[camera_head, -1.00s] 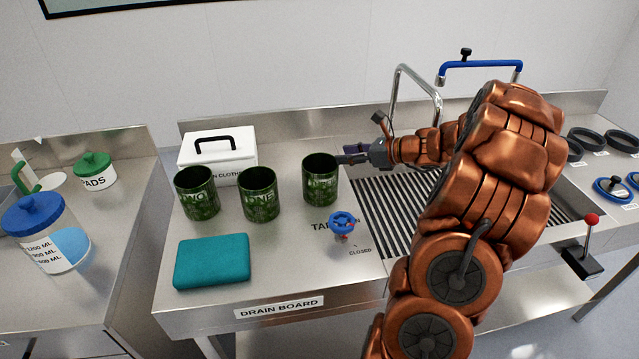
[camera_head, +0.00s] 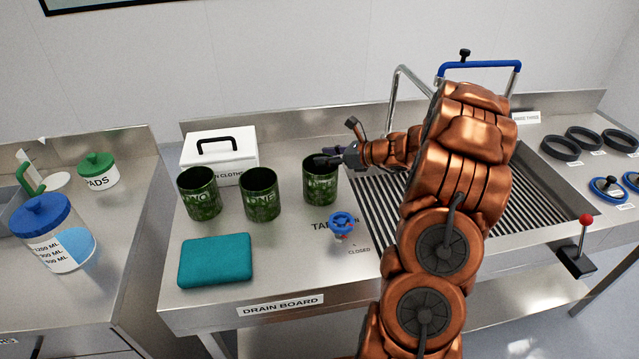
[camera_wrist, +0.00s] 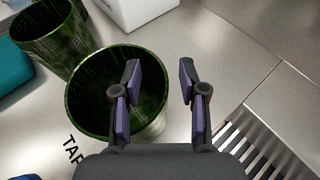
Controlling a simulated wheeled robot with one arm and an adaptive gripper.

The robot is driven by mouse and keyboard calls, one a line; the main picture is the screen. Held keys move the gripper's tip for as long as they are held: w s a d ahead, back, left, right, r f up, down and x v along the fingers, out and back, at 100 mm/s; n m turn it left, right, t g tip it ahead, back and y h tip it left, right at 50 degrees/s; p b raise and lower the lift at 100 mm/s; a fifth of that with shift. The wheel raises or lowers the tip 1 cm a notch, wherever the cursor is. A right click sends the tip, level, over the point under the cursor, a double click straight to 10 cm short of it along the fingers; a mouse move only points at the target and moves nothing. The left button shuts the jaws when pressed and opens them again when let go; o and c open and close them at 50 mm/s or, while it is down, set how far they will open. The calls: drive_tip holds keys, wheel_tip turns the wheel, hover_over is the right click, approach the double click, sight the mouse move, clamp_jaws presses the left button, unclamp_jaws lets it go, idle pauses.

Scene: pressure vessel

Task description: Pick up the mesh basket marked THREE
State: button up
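Three dark green mesh baskets stand upright in a row on the drain board. The left one (camera_head: 199,195) reads as TWO and the middle one (camera_head: 260,196) as ONE. The right basket (camera_head: 321,187) has lettering too small to read for certain; by the other two labels it fits THREE. My gripper (camera_head: 322,160) is at this basket's rim, reaching in from the right. In the wrist view my gripper (camera_wrist: 160,95) is open, its left finger over the basket mouth (camera_wrist: 95,95) and its right finger outside the right wall. Whether either finger touches the basket cannot be told.
A blue valve handle (camera_head: 341,223) stands just in front of the right basket. A teal folded cloth (camera_head: 215,260) lies at the front left, and a white lidded box (camera_head: 240,146) stands behind the baskets. The slatted sink (camera_head: 375,205) lies to the right.

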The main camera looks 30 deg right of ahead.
clamp_jaws()
idle(0.6)
